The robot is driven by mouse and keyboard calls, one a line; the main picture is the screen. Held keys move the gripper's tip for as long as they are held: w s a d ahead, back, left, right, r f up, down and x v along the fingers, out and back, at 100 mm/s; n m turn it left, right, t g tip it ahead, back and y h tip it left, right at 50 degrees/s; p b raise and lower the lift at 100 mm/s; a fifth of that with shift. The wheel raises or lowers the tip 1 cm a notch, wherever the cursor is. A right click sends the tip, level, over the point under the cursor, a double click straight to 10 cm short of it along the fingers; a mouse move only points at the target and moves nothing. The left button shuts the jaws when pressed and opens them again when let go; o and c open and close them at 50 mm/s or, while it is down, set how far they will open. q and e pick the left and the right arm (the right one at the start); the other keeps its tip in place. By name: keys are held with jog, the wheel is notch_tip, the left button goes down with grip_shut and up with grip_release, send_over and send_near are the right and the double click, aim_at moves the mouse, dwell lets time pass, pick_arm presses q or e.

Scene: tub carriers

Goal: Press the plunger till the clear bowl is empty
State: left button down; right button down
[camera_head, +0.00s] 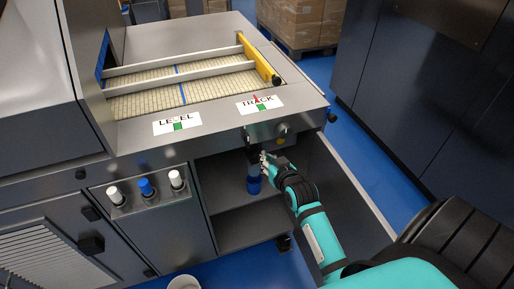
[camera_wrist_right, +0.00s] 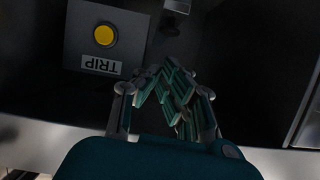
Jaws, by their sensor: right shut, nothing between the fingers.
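A clear bowl with blue in its lower part (camera_head: 254,184) shows in the open cabinet bay in the head view. Its upper part is dim, and I cannot make out a plunger or the exact level inside. My right gripper (camera_head: 266,160) is at the bay's mouth, just right of and slightly above the bowl in the picture; I cannot tell whether they touch. In the right wrist view the gripper's fingers (camera_wrist_right: 172,82) are closed together with nothing between them. The bowl is not clear in that view. My left gripper is not in view.
A grey box with a yellow button (camera_wrist_right: 104,35) and a TRIP label (camera_wrist_right: 101,65) is near the fingers. The LEVEL label (camera_head: 177,124) and TRACK label (camera_head: 260,104) are on the machine top. A white bucket (camera_head: 184,283) stands on the floor; blue floor lies right.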

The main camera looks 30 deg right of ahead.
aim_at(257, 155)
jog(key=x, duration=1)
jog(key=shift+b, duration=0.35)
jog(key=shift+f, duration=0.85)
jog(key=shift+s, duration=0.1)
